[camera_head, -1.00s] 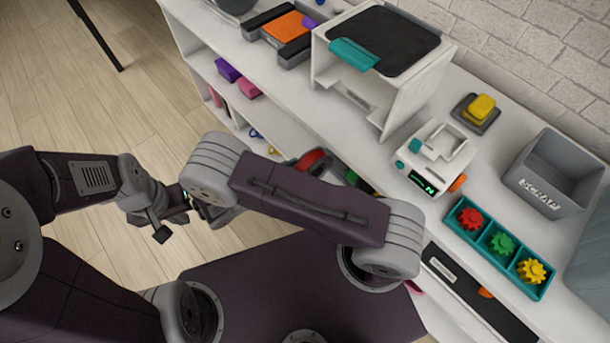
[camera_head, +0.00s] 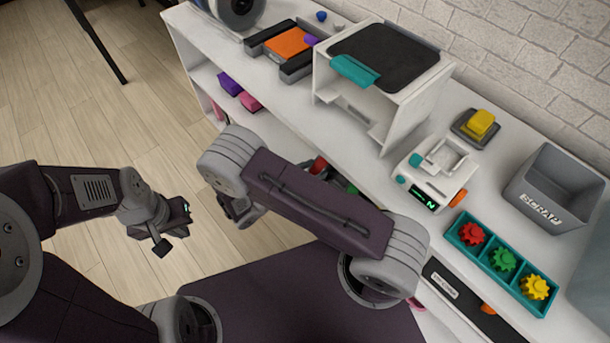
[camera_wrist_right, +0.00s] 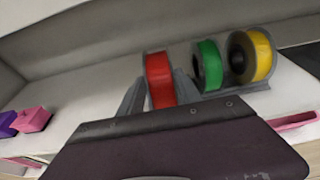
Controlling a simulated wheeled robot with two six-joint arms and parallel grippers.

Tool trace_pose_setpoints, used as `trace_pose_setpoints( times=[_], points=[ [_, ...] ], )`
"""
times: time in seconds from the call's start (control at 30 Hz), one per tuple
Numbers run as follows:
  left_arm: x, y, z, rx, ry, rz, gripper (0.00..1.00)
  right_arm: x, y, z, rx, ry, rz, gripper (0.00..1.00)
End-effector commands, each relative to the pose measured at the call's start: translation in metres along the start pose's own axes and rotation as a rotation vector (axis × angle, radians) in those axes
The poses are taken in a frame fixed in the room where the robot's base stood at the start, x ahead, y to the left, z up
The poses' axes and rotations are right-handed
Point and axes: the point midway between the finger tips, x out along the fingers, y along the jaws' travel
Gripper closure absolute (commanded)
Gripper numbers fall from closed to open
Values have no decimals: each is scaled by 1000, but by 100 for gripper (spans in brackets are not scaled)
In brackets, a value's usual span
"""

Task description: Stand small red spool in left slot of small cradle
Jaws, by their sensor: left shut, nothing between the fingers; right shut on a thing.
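The small red spool (camera_wrist_right: 159,80) stands upright between the fingers of my right gripper (camera_wrist_right: 160,92) in the right wrist view. The gripper is shut on it. The small grey cradle (camera_wrist_right: 235,90) holds a green spool (camera_wrist_right: 208,66) and a yellow spool (camera_wrist_right: 262,55) to its right. The red spool is at the cradle's left end; its lower edge is hidden, so I cannot tell whether it is seated in the left slot. In the head view only a bit of red (camera_head: 318,165) shows behind my right arm. My left gripper (camera_head: 184,214) is shut and empty, away from the shelf.
Purple and pink blocks (camera_wrist_right: 30,120) lie left on the lower shelf. On the top are a white printer-like box (camera_head: 385,60), a small white device (camera_head: 432,175), a grey scrap bin (camera_head: 560,190) and a teal gear tray (camera_head: 465,245). The shelf space between blocks and cradle is clear.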

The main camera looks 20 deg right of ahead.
Motion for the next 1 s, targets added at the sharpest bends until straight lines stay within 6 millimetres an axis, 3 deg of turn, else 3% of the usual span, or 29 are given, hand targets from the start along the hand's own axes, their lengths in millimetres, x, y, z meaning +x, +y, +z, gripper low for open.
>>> trace_pose_setpoints(
  times=[0.7, 1.0],
  points=[
    [2, 0, 0, 0, 0, 0, 100, 68, -1, 20, 0, 0, -3, 100],
    [22, 0, 2, 0, 0, 0, 100, 76, 0, -6, 1, 0, 0, 100]
  ],
)
